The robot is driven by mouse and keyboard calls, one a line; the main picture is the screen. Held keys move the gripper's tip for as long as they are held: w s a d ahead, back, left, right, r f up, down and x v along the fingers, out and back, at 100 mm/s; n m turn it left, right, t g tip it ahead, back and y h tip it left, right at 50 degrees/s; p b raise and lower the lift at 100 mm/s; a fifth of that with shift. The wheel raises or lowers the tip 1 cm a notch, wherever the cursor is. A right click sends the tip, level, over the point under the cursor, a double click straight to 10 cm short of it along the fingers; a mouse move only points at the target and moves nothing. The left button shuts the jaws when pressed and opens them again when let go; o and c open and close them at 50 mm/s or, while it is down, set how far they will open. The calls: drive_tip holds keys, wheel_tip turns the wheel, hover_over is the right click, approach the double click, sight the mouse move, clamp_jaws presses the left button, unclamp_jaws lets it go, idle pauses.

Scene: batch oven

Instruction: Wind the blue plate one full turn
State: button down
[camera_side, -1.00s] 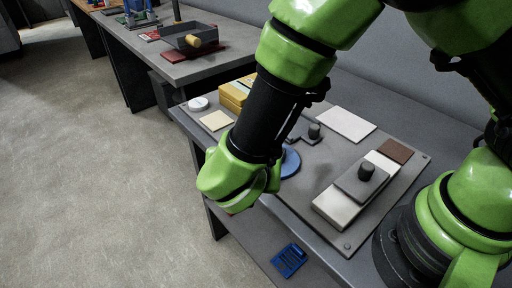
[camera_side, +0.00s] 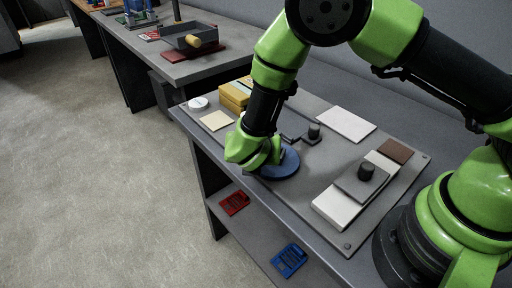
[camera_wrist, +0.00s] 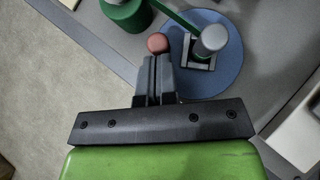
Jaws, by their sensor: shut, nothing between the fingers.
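The round blue plate (camera_side: 283,166) lies near the front edge of the grey work board, partly hidden by my wrist in the side view. In the wrist view the blue plate (camera_wrist: 222,80) has a grey upright post (camera_wrist: 212,40) on a square base. A reddish round knob (camera_wrist: 158,43) shows at the plate's left edge. My gripper (camera_wrist: 160,64) is shut and empty, its fingertips just short of the knob in the picture. I cannot tell whether they touch it. The fingers are mostly hidden behind my wrist in the side view.
A green cylinder (camera_wrist: 126,14) with a green bar stands beside the plate. Red (camera_side: 234,203) and blue (camera_side: 290,261) items rest on the lower shelf.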

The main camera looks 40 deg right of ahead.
drive_tip(key=m+g, duration=0.1)
drive_tip(key=w+m+h, duration=0.1)
drive_tip(key=m+g, duration=0.1)
drive_tip(key=shift+w+d+m+g+h, duration=0.3)
drive_tip(key=shift+d+m+h, duration=0.05)
drive_tip(key=shift+m+h, duration=0.05)
drive_tip(key=shift+w+d, duration=0.25)
